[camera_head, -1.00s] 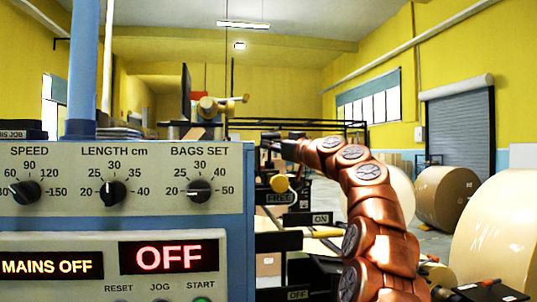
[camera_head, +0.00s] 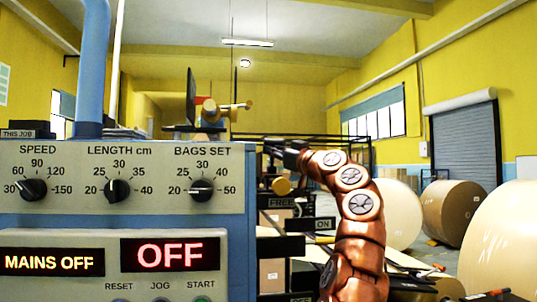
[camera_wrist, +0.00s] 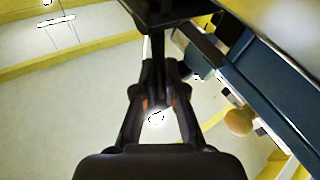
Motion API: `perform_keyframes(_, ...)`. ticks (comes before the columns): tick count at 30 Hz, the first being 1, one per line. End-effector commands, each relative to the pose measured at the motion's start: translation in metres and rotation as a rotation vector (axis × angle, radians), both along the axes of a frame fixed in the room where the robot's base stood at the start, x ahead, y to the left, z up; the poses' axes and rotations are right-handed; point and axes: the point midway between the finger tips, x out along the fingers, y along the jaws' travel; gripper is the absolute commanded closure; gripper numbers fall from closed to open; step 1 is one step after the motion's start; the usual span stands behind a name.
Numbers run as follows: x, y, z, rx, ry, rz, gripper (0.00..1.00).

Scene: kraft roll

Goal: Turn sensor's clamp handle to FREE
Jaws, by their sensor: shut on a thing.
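A dark narrow lever (camera_wrist: 158,42), which I take to be the sensor's clamp handle, hangs from a black block (camera_wrist: 170,12) in the wrist view. My gripper (camera_wrist: 160,78) is shut on its lower end, with the fingertips pinched together around it. In the head view my gripper (camera_head: 275,149) reaches left beside the panel, above a FREE label (camera_head: 283,202). The handle's outline is too small and dark to make out there. A yellow knob (camera_head: 281,185) sits just above the FREE label; a yellow knob also shows in the wrist view (camera_wrist: 238,121), apart from my fingers.
A control panel (camera_head: 120,178) with three dials fills the left, its displays reading OFF and MAINS OFF. An ON label (camera_head: 323,224) is below right of FREE. A blue beam (camera_wrist: 265,85) runs close to my gripper's right. Large paper rolls (camera_head: 453,212) stand at the right.

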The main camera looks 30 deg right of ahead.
Motion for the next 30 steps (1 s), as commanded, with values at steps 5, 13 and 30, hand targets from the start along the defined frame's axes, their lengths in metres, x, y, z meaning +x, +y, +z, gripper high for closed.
perform_keyframes(5, -0.003, -0.005, -0.002, -0.010, -0.022, -0.008, 1.00)
perform_keyframes(13, -0.007, -0.008, -0.003, -0.026, -0.058, -0.015, 1.00)
perform_keyframes(30, -0.007, 0.004, -0.005, -0.065, -0.141, 0.002, 1.00)
